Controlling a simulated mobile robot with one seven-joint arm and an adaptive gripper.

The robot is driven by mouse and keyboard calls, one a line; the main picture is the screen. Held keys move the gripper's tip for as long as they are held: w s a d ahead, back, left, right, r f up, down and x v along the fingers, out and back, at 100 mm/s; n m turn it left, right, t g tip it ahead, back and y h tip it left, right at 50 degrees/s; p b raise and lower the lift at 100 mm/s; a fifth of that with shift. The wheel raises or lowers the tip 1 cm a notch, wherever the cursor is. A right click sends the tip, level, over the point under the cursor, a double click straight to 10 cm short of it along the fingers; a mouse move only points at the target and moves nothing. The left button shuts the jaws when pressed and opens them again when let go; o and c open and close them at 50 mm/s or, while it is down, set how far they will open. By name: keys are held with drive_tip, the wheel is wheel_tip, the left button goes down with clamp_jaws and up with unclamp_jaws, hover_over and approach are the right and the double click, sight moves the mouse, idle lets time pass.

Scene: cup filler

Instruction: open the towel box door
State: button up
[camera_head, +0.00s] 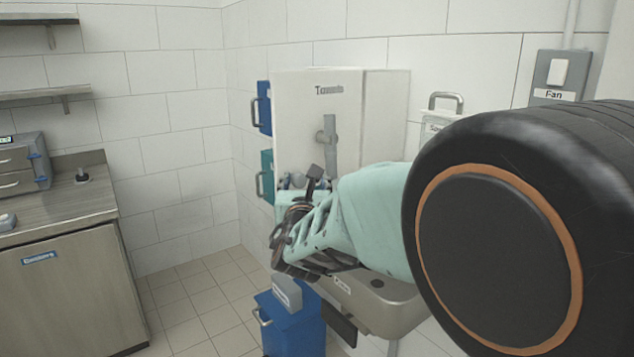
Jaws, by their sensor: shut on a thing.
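The white towel box (387,120) hangs on the tiled wall, with a label on its upper front that reads like "Towels". Its front door (295,115) faces me and looks shut or nearly so. A grey upright door handle (329,135) stands out from the door; its lower end is hidden behind my gripper. My gripper (313,182) is dark, at the end of my pale green arm, in front of the lower door. It is shut on the handle's lower part, though the fingers' contact is partly hidden.
A metal sink (375,300) lies under my arm, with a blue bin (292,325) below left. Blue (263,108) and teal (266,178) handled units are left of the box. A fan switch (553,75) is at right. Tiled floor (195,300) is clear at left.

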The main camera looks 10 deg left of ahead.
drive_tip(key=s, duration=0.7)
drive_tip(key=shift+s+d, duration=0.15)
drive_tip(key=shift+d, duration=0.3)
